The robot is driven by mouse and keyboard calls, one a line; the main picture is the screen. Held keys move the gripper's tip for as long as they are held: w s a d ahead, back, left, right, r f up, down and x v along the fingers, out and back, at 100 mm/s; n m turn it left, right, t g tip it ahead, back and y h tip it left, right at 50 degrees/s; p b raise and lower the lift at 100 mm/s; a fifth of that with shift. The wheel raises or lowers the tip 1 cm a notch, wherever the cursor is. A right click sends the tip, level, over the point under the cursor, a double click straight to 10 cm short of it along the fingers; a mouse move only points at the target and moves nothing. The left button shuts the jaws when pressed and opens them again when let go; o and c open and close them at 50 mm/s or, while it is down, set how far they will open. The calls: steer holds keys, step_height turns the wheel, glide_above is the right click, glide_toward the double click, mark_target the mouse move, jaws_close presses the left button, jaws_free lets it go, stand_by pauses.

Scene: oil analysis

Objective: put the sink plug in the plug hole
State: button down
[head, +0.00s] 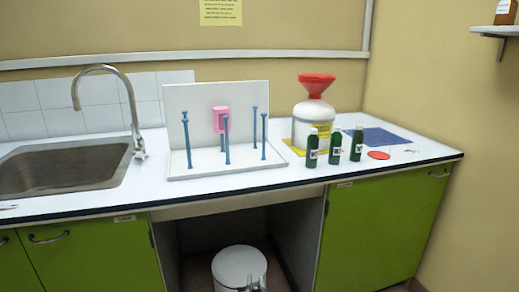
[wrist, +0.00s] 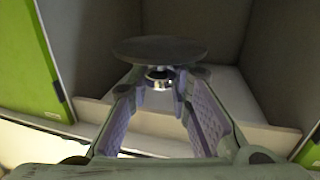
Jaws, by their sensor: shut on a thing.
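The sink plug (wrist: 160,48) is a dark round disc with a shiny metal knob under it. In the wrist view my gripper (wrist: 158,84) is shut on the knob, and the disc sits just beyond the fingertips. In the head view, what looks like my gripper's tips (head: 254,284) shows at the bottom edge, low in front of the counter's open bay; I cannot make out the plug there. The steel sink (head: 62,170) is at the far left of the counter, well up and left of my gripper. The plug hole is not visible.
A curved tap (head: 133,115) stands at the sink's right. A white rack with blue pegs (head: 227,140), a white container with red funnel (head: 314,110) and green bottles (head: 335,147) occupy the counter. A white round bin (head: 240,264) stands below. Green cupboard doors (head: 385,230) flank the bay.

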steer(key=shift+w+d+f+m+h, duration=0.15)
steer(key=shift+d+f+h, duration=0.15)
steer(key=shift+f, duration=0.3)
steer(key=shift+s+d+f+m+h, duration=0.1)
steer(key=shift+d+f+m+h, duration=0.1)
steer(key=shift+d+f, duration=0.3)
steer(key=shift+a, duration=0.25)
